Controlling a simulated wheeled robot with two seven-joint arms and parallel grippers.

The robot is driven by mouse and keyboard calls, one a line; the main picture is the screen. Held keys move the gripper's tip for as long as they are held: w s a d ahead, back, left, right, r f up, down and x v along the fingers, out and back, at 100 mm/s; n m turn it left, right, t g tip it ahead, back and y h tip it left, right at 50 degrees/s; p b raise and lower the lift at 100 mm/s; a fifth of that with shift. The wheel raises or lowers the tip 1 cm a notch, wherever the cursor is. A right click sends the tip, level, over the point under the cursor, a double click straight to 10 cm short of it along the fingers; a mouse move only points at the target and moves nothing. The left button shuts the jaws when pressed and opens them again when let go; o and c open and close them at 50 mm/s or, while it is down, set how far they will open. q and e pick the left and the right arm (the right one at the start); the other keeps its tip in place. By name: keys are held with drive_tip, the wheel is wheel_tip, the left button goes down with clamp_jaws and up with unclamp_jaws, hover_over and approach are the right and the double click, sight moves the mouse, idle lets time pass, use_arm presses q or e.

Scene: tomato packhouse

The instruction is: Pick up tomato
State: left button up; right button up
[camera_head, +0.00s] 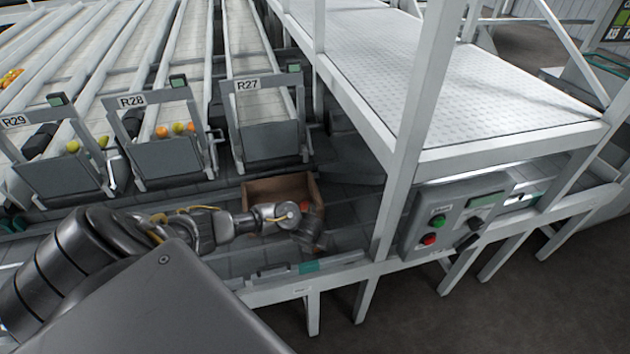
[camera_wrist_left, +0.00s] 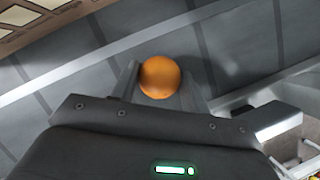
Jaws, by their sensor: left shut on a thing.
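An orange tomato (camera_wrist_left: 160,77) sits between the fingers of my left gripper (camera_wrist_left: 165,88) in the left wrist view. The fingers are shut on it, one at each side, and its upper face is clear. In the head view my left gripper (camera_head: 310,236) hangs at the near right corner of an open cardboard box (camera_head: 262,188). The held tomato cannot be clearly made out there. A small orange-red patch (camera_head: 304,205) shows beside the gripper at the box; I cannot tell which tomato it is. My right gripper is not in view.
Chutes marked R29 (camera_head: 60,180), R28 (camera_head: 168,158) and R27 (camera_head: 268,142) stand behind. Tomatoes sit in R29 and R28. A white post (camera_head: 413,130) and a control box (camera_head: 450,218) stand to the right. A rail (camera_head: 290,290) runs along the near edge.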

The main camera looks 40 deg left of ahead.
use_arm(q)
drive_tip(key=shift+r, duration=0.15)
drive_tip(key=shift+r, duration=0.25)
wheel_tip(320, 180, up, 2)
drive_tip(key=shift+r+p, duration=0.2)
drive_tip(key=shift+p, duration=0.3)
drive_tip(key=s+d+r+p, duration=0.5)
drive_tip(key=s+r, duration=0.4)
drive_tip(key=s, duration=0.4)
drive_tip(key=shift+d+r, duration=0.25)
drive_tip(key=shift+r, duration=0.15)
